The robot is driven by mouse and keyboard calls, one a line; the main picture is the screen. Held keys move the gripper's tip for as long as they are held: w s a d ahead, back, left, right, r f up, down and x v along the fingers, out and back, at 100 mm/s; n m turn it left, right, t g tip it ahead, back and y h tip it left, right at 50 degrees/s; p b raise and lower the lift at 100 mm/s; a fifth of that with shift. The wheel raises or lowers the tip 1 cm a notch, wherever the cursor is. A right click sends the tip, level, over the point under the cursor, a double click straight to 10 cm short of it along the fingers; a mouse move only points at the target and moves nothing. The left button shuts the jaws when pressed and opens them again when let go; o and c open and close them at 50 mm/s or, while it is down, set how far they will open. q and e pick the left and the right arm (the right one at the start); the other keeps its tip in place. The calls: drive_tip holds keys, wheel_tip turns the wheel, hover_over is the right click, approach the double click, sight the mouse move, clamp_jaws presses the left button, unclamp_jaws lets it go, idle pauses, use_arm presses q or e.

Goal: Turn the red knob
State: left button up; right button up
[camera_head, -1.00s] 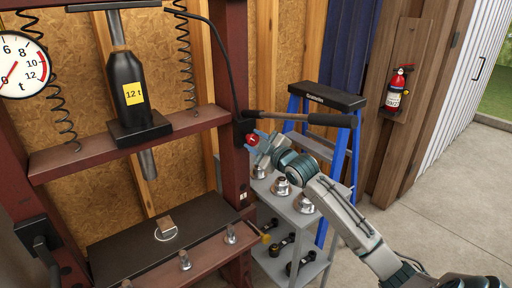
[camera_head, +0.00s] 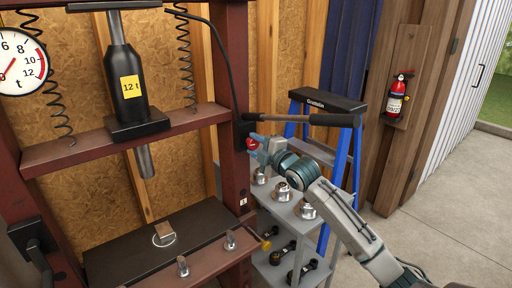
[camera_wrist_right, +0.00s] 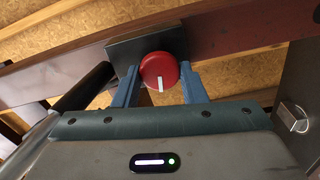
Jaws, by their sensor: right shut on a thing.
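The red knob (camera_head: 252,144) is on a dark box on the right post of the press. In the right wrist view the knob (camera_wrist_right: 160,71) is round with a white mark pointing down toward the gripper. My right gripper (camera_head: 257,143) is at the knob. In the wrist view its two blue fingers (camera_wrist_right: 160,84) stand on either side of the knob, shut on it. The dark box (camera_wrist_right: 147,46) shows behind the knob. My left gripper is not in view.
The press's dark red post (camera_head: 229,100) and a lever handle (camera_head: 330,120) are close to my right gripper. A grey cart (camera_head: 285,218) with metal parts stands below. A blue stepladder (camera_head: 348,170) is behind my right arm. A fire extinguisher (camera_head: 396,96) hangs at right.

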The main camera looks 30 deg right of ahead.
drive_tip(key=shift+f, duration=0.1)
drive_tip(key=o, duration=1)
drive_tip(key=shift+c, duration=0.2)
drive_tip(key=shift+s, duration=0.1)
drive_tip(key=s, duration=1)
drive_tip(key=shift+s+d, duration=0.25)
drive_tip(key=shift+d, duration=0.15)
